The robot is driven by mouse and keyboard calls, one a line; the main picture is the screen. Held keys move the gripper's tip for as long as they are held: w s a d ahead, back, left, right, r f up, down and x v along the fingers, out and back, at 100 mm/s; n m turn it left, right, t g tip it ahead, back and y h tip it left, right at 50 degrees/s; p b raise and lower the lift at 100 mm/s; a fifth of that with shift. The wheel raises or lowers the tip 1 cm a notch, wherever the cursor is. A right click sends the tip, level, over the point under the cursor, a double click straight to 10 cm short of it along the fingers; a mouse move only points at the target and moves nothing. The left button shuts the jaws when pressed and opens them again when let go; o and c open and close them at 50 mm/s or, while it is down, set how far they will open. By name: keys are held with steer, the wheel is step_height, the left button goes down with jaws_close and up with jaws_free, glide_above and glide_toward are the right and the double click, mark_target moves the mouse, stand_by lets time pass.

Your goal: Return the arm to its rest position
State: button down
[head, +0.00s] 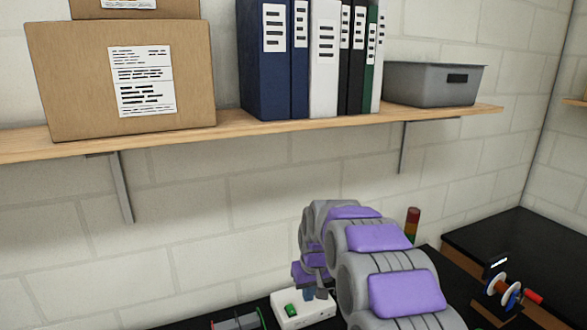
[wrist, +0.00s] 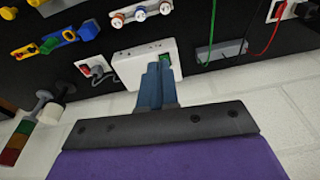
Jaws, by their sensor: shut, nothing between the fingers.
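My arm, grey with purple pads, reaches out from the lower right of the head view. My gripper (head: 316,293) is at its far end, close to a white box (head: 288,323) with a green switch (head: 291,310). In the wrist view my gripper (wrist: 158,68) has its blue fingers together with nothing between them. The fingers overlap the white box (wrist: 128,68) and partly cover the green switch (wrist: 165,60) there. I cannot tell whether they touch it.
A wooden shelf (head: 230,130) above the arm carries a cardboard box (head: 70,80), several binders (head: 265,85) and a grey bin (head: 430,90). A red-amber-green stack light (head: 412,222) stands beyond the arm. Spools (head: 503,290) lie at right. Cables (wrist: 212,30) show in the wrist view.

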steer(key=s+d+r+m+g+b, duration=0.1)
steer(key=s+d+r, duration=0.15)
steer(key=s, duration=0.85)
steer(key=s+d+r+m+g+b, duration=0.15)
steer(key=s+d, duration=0.25)
steer(key=s, duration=0.6)
steer(key=s+d+f, duration=0.1)
steer(key=s+f, duration=0.1)
steer(key=s, duration=0.9)
steer(key=s+d+f+m+g+h+b, duration=0.1)
steer(key=s+d, duration=0.1)
steer(key=s, duration=1)
steer(key=shift+s+d+f, duration=0.3)
steer(key=shift+f, duration=0.1)
